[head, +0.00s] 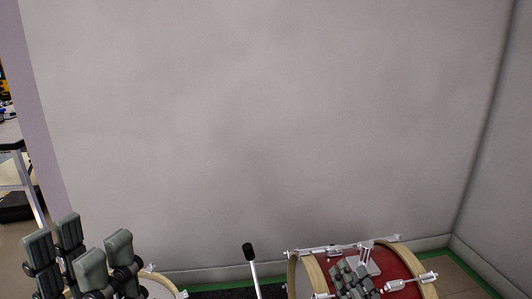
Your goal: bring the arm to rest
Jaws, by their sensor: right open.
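My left gripper (79,246) is at the lower left, its grey padded fingers pointing up. There is a gap between the fingers, and I see nothing held in it. My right gripper (353,277) is at the lower right, in front of the red drum. It is open, smaller in the picture, and partly cut off by the bottom edge. I see nothing held in it. The arms behind both grippers are mostly out of the picture.
A red bass drum (397,264) with pale wooden hoops stands at the lower right. A white drumhead (160,287) shows beside my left gripper. A black-tipped beater (248,252) stands between them. A bare grey wall (260,130) fills the background.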

